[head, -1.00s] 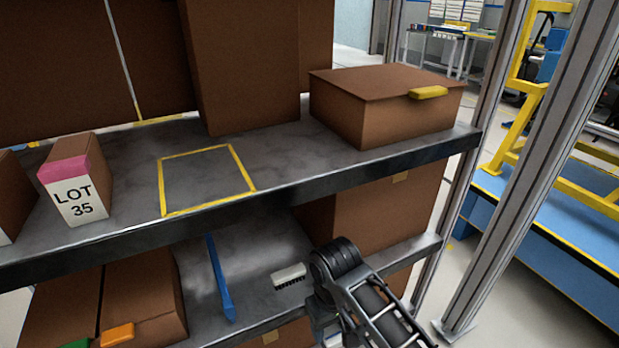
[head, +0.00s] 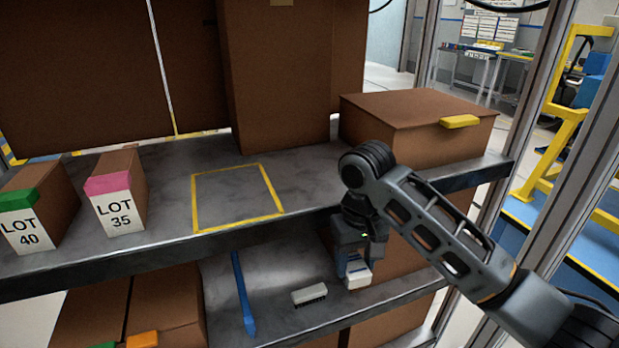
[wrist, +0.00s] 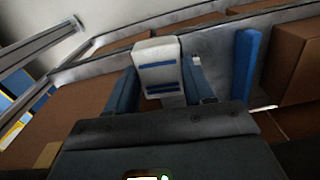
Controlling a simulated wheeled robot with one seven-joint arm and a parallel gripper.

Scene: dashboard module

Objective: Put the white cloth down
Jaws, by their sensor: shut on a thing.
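The white cloth (head: 358,276) is a small folded white block at the tip of my gripper (head: 354,264) in the head view. In the wrist view the cloth (wrist: 158,66) has blue stripes and sits between the two blue fingers of my gripper (wrist: 165,88), which are shut on it. My gripper points down in front of the brown box at the right of the lower shelf. I cannot tell whether the cloth touches anything below it. A yellow-taped square (head: 236,197) on the upper shelf is empty.
A white brush-like item (head: 309,295) and an upright blue divider (head: 243,293) are on the lower shelf (head: 275,285). Boxes labelled LOT 40 (head: 32,222) and LOT 35 (head: 118,192) stand left of the square. A lidded brown box (head: 415,125) is at its right.

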